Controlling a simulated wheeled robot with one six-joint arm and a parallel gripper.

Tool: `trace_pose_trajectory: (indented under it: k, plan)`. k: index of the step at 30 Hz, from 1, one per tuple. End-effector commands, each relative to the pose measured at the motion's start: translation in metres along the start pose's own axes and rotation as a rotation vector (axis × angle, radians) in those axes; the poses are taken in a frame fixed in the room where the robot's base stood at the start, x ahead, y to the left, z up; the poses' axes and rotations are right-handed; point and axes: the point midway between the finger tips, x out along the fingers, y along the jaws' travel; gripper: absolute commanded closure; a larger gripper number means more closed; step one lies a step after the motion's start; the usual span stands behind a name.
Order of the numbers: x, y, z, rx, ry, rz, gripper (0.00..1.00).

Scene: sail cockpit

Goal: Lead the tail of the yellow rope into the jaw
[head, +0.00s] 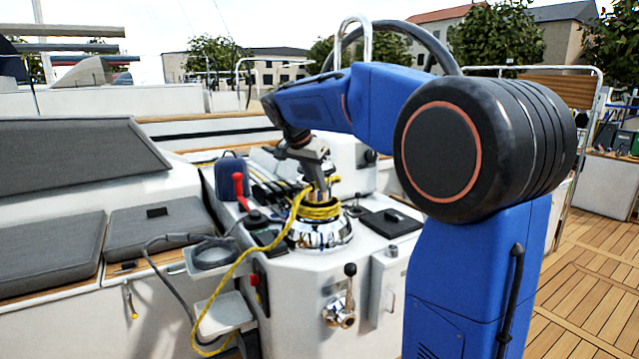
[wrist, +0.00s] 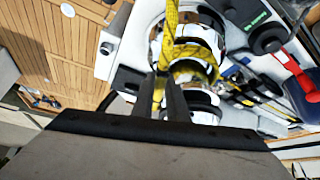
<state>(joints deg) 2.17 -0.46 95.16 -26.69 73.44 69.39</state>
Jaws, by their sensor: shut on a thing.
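The yellow rope (head: 240,259) is wrapped in several turns around the chrome winch (head: 322,240). From there a length runs left over the console edge and hangs down in a loop. My gripper (head: 322,190) is above the winch, pointing down, with the rope beside it. In the wrist view my gripper (wrist: 172,98) is shut on the yellow rope (wrist: 171,25), which shows between and beyond the fingers. The winch (wrist: 207,47) lies just behind the fingertips there. The jaw at the winch top is mostly hidden by the fingers, so I cannot tell whether rope lies in it.
A red-handled lever (head: 239,187) and a row of rope clutches stand left of the winch. A winch handle (head: 350,272) sticks out of the console front. A black hatch (head: 390,222) lies to the right. A steering wheel and a rail rise behind my arm.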

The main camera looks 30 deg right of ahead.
Motion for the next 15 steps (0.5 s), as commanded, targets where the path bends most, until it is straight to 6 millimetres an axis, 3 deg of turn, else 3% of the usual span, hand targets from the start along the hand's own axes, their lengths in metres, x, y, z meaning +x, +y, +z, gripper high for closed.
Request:
trace_pose_trajectory:
  k: [15]
  plan:
    - [-0.007, -0.023, 0.013, 0.196, 0.001, 0.108, 1.00]
